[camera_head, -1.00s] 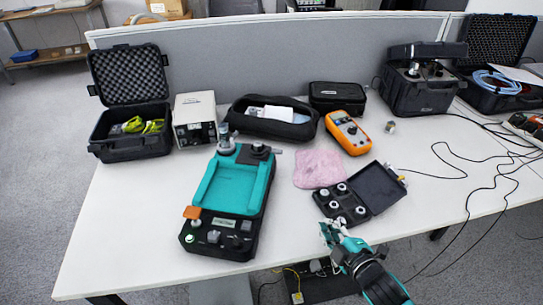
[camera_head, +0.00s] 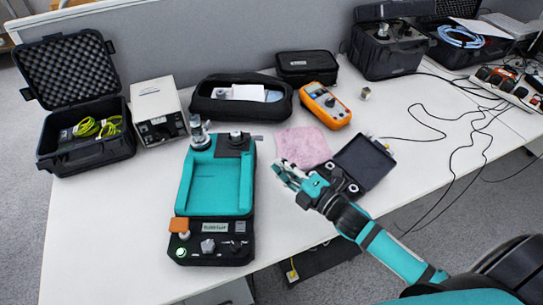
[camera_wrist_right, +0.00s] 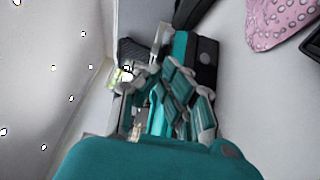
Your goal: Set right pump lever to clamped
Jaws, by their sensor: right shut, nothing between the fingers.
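The teal and black pump unit (camera_head: 216,188) stands on the table left of centre. At its back are a grey upright fitting (camera_head: 198,138) and a black knob with a short grey lever (camera_head: 255,138) pointing right. Its front panel has an orange flap (camera_head: 179,225), a grey knob (camera_head: 207,245) and a black knob (camera_head: 237,246). I cannot tell which part is the right pump lever or its setting. My right gripper (camera_head: 280,172) is shut and empty, right of the pump and apart from it. Its fingers also show in the right wrist view (camera_wrist_right: 165,85). My left gripper is out of view.
An open black case (camera_head: 365,160) lies partly behind my right gripper. A pink cloth (camera_head: 303,146) and an orange meter (camera_head: 326,105) lie beyond. A black pouch (camera_head: 240,98) and a white box (camera_head: 157,110) stand behind the pump. Table left of the pump is clear.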

